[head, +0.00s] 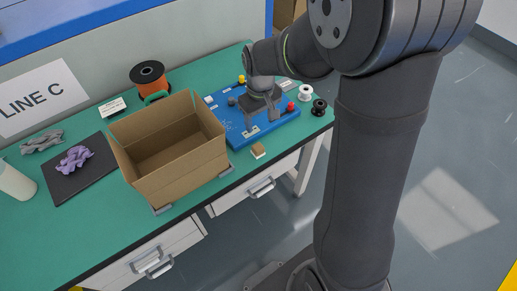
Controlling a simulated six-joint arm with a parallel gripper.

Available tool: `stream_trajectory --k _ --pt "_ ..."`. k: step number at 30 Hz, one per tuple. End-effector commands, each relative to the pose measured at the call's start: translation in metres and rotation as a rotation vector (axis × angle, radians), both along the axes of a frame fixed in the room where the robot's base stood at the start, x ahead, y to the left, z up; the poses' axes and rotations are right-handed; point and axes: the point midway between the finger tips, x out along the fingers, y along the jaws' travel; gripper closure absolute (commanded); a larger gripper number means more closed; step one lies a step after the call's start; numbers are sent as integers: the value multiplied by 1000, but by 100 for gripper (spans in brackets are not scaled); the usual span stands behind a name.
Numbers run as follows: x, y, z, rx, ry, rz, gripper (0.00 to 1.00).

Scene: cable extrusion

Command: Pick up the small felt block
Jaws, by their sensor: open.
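A small tan block (258,151), which looks like the felt block, sits on the green table near its front edge, just in front of the blue board. My gripper (261,112) is open over the blue board (229,133), behind and apart from the block. The fingertips are small and dark here, so I cannot tell how high they are above the board. I see nothing held between them.
An open, empty cardboard box (190,172) stands left of the board. An orange spool (150,76) stands behind it. White (305,92) and black (319,107) spools stand right of the board. A dark mat (70,187) with a purple bundle (75,158) lies at left.

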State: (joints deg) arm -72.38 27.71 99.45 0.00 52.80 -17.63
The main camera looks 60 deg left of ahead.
Motion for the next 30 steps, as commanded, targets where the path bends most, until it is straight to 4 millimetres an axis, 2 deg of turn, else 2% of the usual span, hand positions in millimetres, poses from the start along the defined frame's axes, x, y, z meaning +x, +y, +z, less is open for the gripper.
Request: stream_trajectory --k 3,9,12,19,27,30 --pt "-1 -1 -29 -6 2 0 40" --pt "-1 -1 -68 -5 2 0 40" --pt "-1 -1 -81 -4 1 0 40" --pt "-2 -1 -95 -3 1 1 40" --pt "-7 0 -131 -3 1 1 40" --pt "-7 0 -139 -2 1 0 40"
